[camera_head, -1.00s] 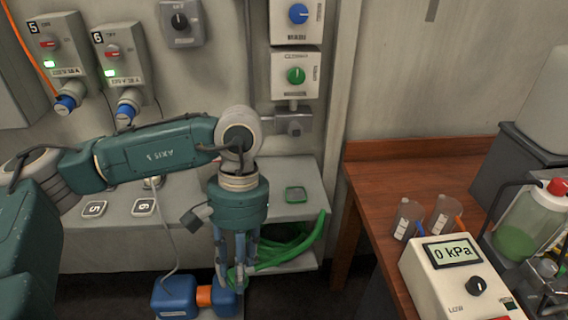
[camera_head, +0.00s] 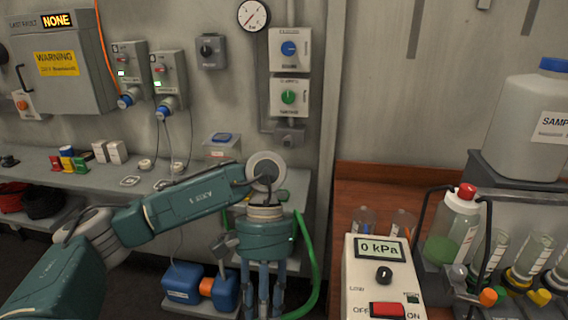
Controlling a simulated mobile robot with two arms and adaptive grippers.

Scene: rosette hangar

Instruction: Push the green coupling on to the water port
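My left gripper (camera_head: 263,300) points down in front of the bench, its fingers running to the bottom edge of the picture. Its fingertips are cut off, so I cannot tell whether they are open or shut. A green hose (camera_head: 308,260) hangs in an arc just right of the fingers, and its lower end curves in toward the fingertips. I cannot make out the green coupling. A grey fitting (camera_head: 289,135) sits on the wall below a box with a green knob (camera_head: 288,97). I cannot tell whether it is the water port. My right gripper is out of view.
A blue and orange device (camera_head: 203,287) stands low, left of the gripper. A wooden table (camera_head: 345,205) at right holds a 0 kPa meter box (camera_head: 383,285), bottles and tubes. The grey bench (camera_head: 110,185) carries small items along the wall.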

